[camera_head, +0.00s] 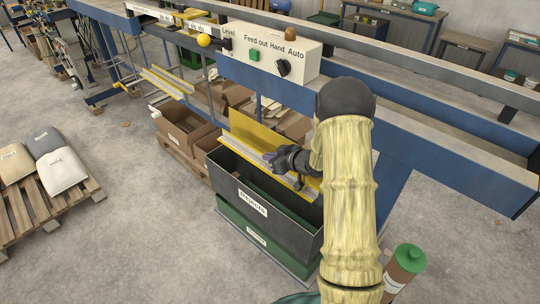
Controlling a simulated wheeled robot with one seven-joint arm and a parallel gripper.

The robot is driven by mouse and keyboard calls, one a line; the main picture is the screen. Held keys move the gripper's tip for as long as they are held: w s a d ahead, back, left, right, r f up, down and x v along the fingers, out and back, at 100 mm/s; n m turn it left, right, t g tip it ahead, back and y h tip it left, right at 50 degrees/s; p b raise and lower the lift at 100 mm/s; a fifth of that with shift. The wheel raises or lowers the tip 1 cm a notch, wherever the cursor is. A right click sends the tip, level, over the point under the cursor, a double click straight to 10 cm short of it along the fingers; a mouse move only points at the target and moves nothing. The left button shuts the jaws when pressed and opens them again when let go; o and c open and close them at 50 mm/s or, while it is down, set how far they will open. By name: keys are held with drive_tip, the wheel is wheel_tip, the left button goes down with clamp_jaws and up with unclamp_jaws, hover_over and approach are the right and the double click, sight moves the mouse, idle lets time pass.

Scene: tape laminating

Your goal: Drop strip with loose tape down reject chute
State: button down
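The reject chute shows as a sloping yellow panel (256,132) above the black bin labelled "Rejects" (237,186). A long pale strip-like edge (243,152) runs along the panel's lower side, over the bin's opening. I cannot tell whether this is the strip or the chute's own lip. My dark gripper (272,157) is at the middle of this edge, in front of the yellow panel and above the bin. Its fingers are small and dark here, so I cannot see whether they hold anything. No loose tape can be made out. My yellow-sleeved arm hides the panel's right end.
A blue conveyor frame (395,140) runs behind, with a white control box (270,54) on it. Cardboard boxes (180,127) stand left of the bin. A green-lidded container (408,262) stands right of my arm. A pallet with sacks (60,168) is at left; floor between is clear.

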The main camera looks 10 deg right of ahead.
sight(308, 183)
wheel_tip(308, 183, down, 6)
drive_tip(key=b, duration=0.5)
drive_tip(key=shift+a+r, duration=0.1)
drive_tip(key=shift+a, duration=0.05)
drive_tip(key=shift+w+d+f+b, duration=0.1)
drive_tip(key=shift+d+f+b, duration=0.1)
drive_tip(key=shift+f+b, duration=0.35)
drive_tip(key=c, duration=2.1)
unclamp_jaws()
drive_tip(key=o, duration=0.5)
drive_tip(key=v, duration=1.7)
drive_tip(key=shift+s, duration=0.35)
